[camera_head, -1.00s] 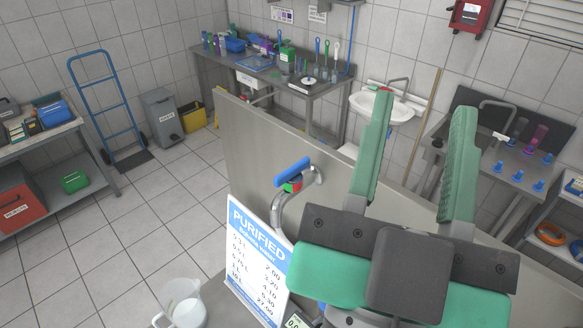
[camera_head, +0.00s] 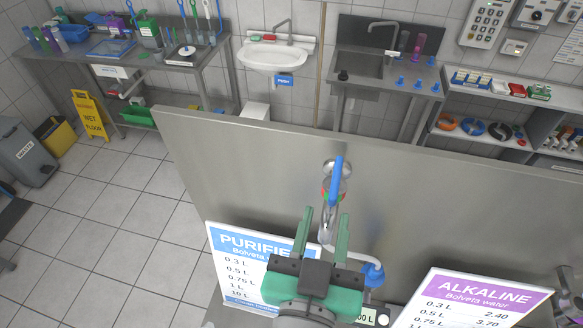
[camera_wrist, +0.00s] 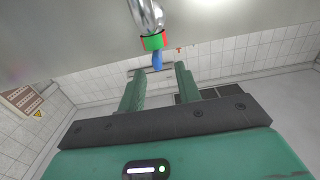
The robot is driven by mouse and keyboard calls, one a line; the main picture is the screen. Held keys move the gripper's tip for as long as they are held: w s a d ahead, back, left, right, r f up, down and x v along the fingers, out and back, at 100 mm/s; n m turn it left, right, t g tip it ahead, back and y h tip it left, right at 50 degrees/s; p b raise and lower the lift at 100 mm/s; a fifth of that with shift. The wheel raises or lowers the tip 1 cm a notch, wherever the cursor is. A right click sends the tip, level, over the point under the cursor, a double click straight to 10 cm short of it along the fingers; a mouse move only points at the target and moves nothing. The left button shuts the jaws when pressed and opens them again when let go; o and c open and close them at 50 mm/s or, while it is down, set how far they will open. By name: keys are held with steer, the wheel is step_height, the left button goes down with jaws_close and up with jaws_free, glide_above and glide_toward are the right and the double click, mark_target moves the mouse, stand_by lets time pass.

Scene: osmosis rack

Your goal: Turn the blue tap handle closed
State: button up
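The blue tap handle (camera_head: 337,180) is a long bar at the top of a curved metal tap on a steel panel. A red and green collar shows under it. The handle appears nearly upright in the head view. My gripper (camera_head: 325,222) is open and empty, with its two green fingers pointing up toward the tap, just below the handle in the picture. In the wrist view, the blue handle (camera_wrist: 157,61) and its collar (camera_wrist: 155,41) show beyond the gap between the fingertips (camera_wrist: 160,76). No contact is visible. The wrist hides part of the lower tap.
A "PURIFIED" price sign (camera_head: 235,265) stands left of my gripper and an "ALKALINE" sign (camera_head: 470,303) to the right. A second metal spout with a blue part (camera_head: 373,273) is close on the right. The steel panel (camera_head: 250,160) stands behind.

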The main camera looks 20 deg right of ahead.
mark_target(332, 204)
steer(key=shift+w+d+f+b, duration=0.1)
steer(key=shift+d+f+b, duration=0.25)
steer(key=shift+b, duration=0.6)
steer(key=shift+w+d+f+b, duration=0.15)
steer(key=shift+w+f+b, duration=0.1)
steer(key=shift+b, duration=0.85)
steer(key=b, duration=0.3)
steer(key=shift+w+d+b, duration=0.25)
steer(key=shift+w+b, duration=0.1)
steer(key=shift+w, duration=0.05)
steer(key=b, duration=0.3)
steer(key=shift+w+d+r+b, duration=0.15)
steer(key=shift+w+b, duration=0.1)
steer(key=shift+b, duration=0.1)
steer(key=x, duration=0.2)
steer(key=r+p+x, duration=0.1)
steer(key=x, duration=0.1)
steer(key=shift+w, duration=0.15)
steer(key=shift+w+d, duration=0.25)
steer(key=shift+w, duration=0.2)
jaws_close()
